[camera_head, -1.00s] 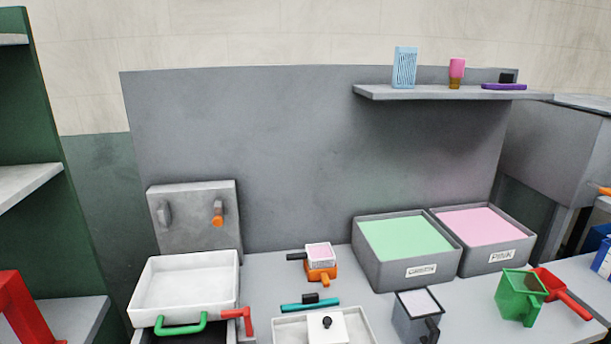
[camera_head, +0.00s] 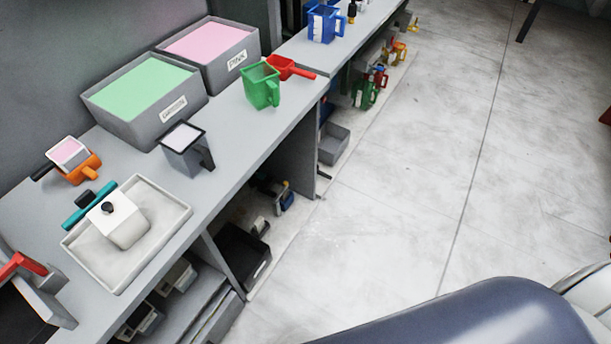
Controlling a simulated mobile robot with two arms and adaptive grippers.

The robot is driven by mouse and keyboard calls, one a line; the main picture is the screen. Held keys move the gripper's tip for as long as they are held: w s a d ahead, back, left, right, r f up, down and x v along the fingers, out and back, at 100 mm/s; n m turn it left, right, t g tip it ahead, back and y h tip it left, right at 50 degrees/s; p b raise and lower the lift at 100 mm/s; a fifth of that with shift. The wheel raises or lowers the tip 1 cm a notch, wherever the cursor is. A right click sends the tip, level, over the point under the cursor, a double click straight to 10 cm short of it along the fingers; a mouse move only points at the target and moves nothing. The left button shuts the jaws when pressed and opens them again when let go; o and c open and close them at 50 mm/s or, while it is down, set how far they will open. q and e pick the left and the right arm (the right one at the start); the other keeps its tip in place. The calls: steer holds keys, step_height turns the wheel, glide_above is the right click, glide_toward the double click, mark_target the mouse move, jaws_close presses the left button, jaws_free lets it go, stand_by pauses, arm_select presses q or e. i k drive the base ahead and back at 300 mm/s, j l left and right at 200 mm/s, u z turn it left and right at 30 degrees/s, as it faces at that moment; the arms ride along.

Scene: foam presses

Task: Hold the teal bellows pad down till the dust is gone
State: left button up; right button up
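A teal bar (camera_head: 88,207) with a black block (camera_head: 86,198) on it lies on the grey counter, at the left of the head view. It is the only teal thing I see, and I cannot tell whether it is the bellows pad. It lies along the back edge of a shallow pale tray (camera_head: 172,212). A white block with a black knob (camera_head: 124,222) sits in that tray. I cannot make out any dust. Neither of my grippers is in view.
Behind are bins of green (camera_head: 140,92) and pink (camera_head: 208,42) material. A grey cup (camera_head: 186,150), green cup (camera_head: 260,88), red scoop (camera_head: 290,68) and orange-handled holder (camera_head: 72,160) stand on the counter (camera_head: 232,140). Open floor (camera_head: 400,190) lies right of it.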

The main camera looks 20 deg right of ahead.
mark_target(261, 174)
steer(key=z, duration=0.1)
steer(key=i+l+u, duration=0.1)
steer(key=u, duration=0.3)
steer(key=l+u, duration=0.25)
steer(key=u, duration=0.15)
steer(key=i+l+u, duration=0.1)
steer(key=u, duration=0.3)
steer(key=l+u, duration=0.55)
steer(key=l, duration=0.5)
steer(key=k+l+u, duration=0.1)
steer(key=l, duration=0.55)
steer(key=k+l+u, duration=0.15)
steer(key=l, duration=0.5)
